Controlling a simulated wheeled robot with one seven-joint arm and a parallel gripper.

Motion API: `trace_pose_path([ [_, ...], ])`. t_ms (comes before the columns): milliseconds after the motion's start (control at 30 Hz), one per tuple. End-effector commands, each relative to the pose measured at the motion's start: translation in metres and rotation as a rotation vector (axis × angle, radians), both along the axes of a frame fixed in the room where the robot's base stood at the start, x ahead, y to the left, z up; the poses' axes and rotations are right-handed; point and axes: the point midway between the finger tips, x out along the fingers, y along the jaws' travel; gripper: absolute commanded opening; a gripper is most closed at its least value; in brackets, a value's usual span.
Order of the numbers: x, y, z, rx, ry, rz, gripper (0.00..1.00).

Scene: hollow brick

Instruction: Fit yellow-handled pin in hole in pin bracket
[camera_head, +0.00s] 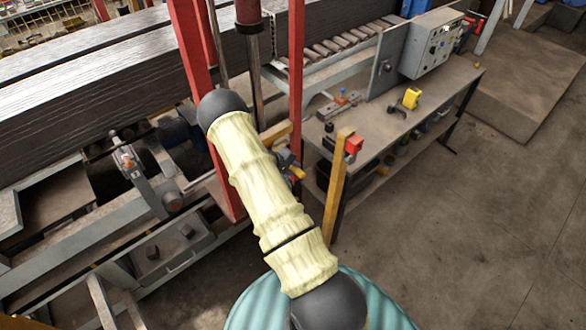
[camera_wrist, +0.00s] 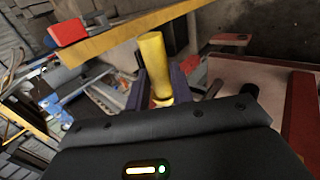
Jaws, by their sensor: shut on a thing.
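In the wrist view, the yellow-handled pin (camera_wrist: 154,62) stands between the dark fingers of my gripper (camera_wrist: 160,88), which is shut on its handle. The pin's lower end is hidden behind the gripper body. In the head view, my gripper (camera_head: 288,163) is mostly hidden behind my arm, and a small bit of the yellow handle (camera_head: 298,173) shows at its right. I cannot surely pick out the pin bracket or its hole in either view. A pale plate (camera_wrist: 255,80) with dark round parts lies right of the pin in the wrist view.
Red uprights (camera_head: 296,70) of the press stand behind. A workbench (camera_head: 385,125) carries a yellow tool (camera_head: 411,97) and control box (camera_head: 431,43). The floor at right is free.

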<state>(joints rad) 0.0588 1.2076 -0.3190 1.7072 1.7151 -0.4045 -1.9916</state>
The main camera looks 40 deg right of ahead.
Motion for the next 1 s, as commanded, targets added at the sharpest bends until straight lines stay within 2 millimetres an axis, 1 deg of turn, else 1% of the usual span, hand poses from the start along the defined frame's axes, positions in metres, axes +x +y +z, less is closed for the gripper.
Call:
trace_pose_path([
  [1000,0.015,0.001,0.0,-0.002,-0.002,0.001,0.0],
])
